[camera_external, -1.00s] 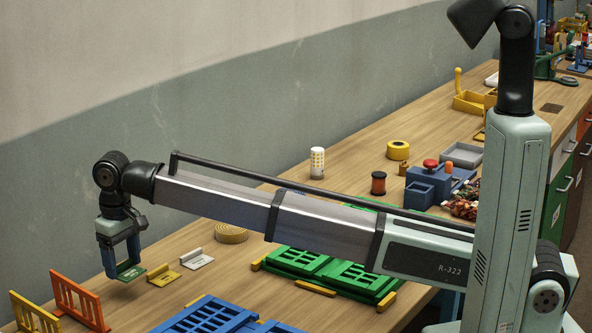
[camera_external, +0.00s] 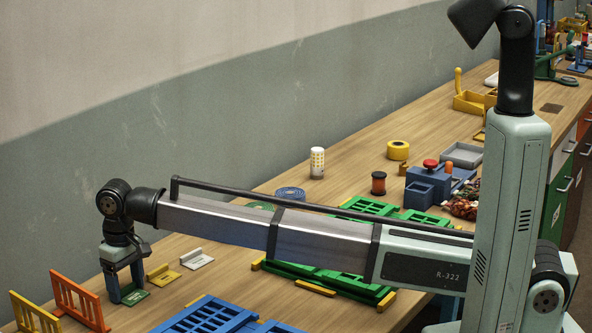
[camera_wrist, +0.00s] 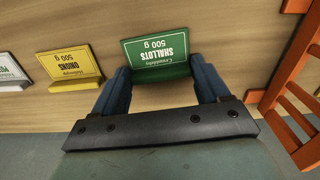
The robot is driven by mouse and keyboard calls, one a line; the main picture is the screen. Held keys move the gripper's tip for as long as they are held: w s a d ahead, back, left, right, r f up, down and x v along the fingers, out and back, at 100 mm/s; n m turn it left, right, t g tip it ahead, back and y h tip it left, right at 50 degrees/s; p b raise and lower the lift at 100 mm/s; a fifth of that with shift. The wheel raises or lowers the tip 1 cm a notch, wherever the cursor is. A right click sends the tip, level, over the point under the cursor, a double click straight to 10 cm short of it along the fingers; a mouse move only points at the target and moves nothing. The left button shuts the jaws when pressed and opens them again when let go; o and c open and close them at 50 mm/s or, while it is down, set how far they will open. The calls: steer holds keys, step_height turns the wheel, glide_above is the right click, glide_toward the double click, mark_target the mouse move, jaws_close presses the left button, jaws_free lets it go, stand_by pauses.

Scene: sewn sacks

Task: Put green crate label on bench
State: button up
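The green crate label (camera_wrist: 157,55), reading "SHALLOTS 500 g", is between my gripper's two blue fingers in the wrist view. My gripper (camera_wrist: 160,72) has a fingertip against each side edge of it, so it looks shut on the label. In the external view my gripper (camera_external: 124,288) points down at the near left of the bench (camera_external: 225,275). The label (camera_external: 135,297) is low between the fingers, at or very close to the bench top. I cannot tell whether it touches.
A yellow label (camera_external: 163,275) and a white label (camera_external: 197,259) stand in a row beside it. An orange rack (camera_external: 80,300) and a yellow rack (camera_external: 35,313) are at the left. A blue crate panel (camera_external: 205,316) and green panels (camera_external: 340,280) lie to the right.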

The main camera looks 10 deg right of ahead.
mark_target(127, 288)
steer(key=o, duration=0.4)
step_height(127, 288, up, 12)
steer(key=shift+r, duration=0.15)
stand_by(0.5)
steer(key=shift+w, duration=0.1)
